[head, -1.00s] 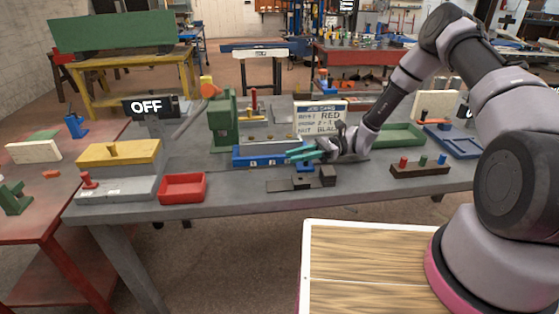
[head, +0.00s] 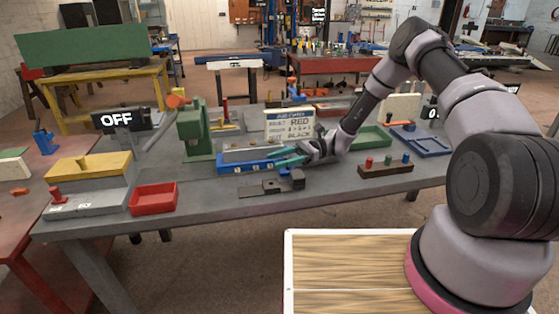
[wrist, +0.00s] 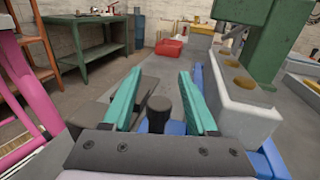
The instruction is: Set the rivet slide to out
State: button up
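A long blue piece with small white labels (head: 236,168), which looks like the rivet slide's rail, runs along the front of the grey block beside the green press (head: 194,130). My gripper (head: 284,162) is low over its right end, with teal fingers. In the wrist view the two fingers (wrist: 158,78) are apart, and a dark upright knob (wrist: 158,103) stands between them near their base. Gaps show on both sides of the knob. Blue surface shows under and beside the knob. I cannot read the slide's setting.
A dark flat fixture with a block (head: 270,187) lies just in front. A red tray (head: 153,198) and a yellow-topped box (head: 90,166) stand left. A job card (head: 289,126) stands behind. A peg rack (head: 385,169) and green tray (head: 371,138) are right.

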notch_tip(320, 180, up, 10)
dwell(0.6)
